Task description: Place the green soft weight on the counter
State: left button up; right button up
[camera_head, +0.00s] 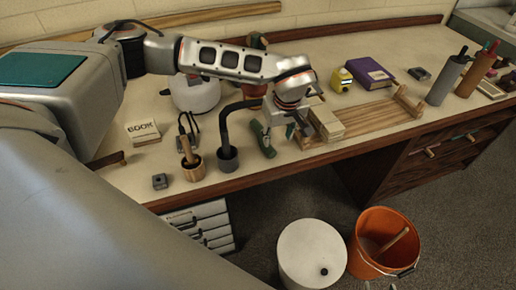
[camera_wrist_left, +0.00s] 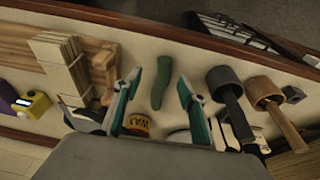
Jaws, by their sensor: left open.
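The green soft weight (camera_head: 263,139) is a slim, slightly bent piece lying on the counter (camera_head: 225,186) near its front edge, beside a wooden rack. In the left wrist view the weight (camera_wrist_left: 161,82) shows between the spread fingers of my left gripper (camera_wrist_left: 159,80), with a gap on both sides. In the head view my left gripper (camera_head: 296,128) hangs over the counter just right of the weight, pointing down. It is open and empty. Its height above the weight is hard to tell. My right gripper is not in view.
Pale blocks (camera_head: 326,122) sit on the wooden rack (camera_head: 372,116) at right. A purple book (camera_head: 370,73) lies behind. An orange bucket (camera_head: 372,232) stands on the floor.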

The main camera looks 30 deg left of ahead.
pick_arm(q)
jog(key=s+d+f+n+g+h, duration=0.25)
jog(key=s+d+h, duration=0.25)
jog(key=s+d, duration=0.55)
jog(key=s+d+f+n+g+h, duration=0.1)
jog(key=s+d+g+h, duration=0.45)
jog(key=d, duration=0.85)
jog(key=s+d+r+n+t+h, duration=0.3)
jog(key=s+d+r+n+h, duration=0.2)
jog(key=d+r+n+h, duration=0.55)
jog(key=w+a+r+n+t, duration=0.45)
jog(key=w+n+t, duration=0.55)
jog(key=n, duration=0.5)
jog(key=w+a+f+n+t+y, duration=0.3)
jog(key=a+f+n+t+y, duration=0.6)
jog(key=a+f+n, duration=0.6)
jog(key=s+a+f+n+g+y, duration=0.2)
jog(key=s+a+f+n, duration=0.4)
jog(key=f, duration=0.3)
jog(key=s+a+f+n+g+y, duration=0.3)
jog(key=s+a+f+n+y, duration=0.2)
jog(key=f+n, duration=0.3)
jog(key=shift+s+a+f, duration=0.45)
jog(key=shift+s+a, duration=0.15)
jog(key=shift+a, duration=0.25)
jog(key=shift+c, duration=0.3)
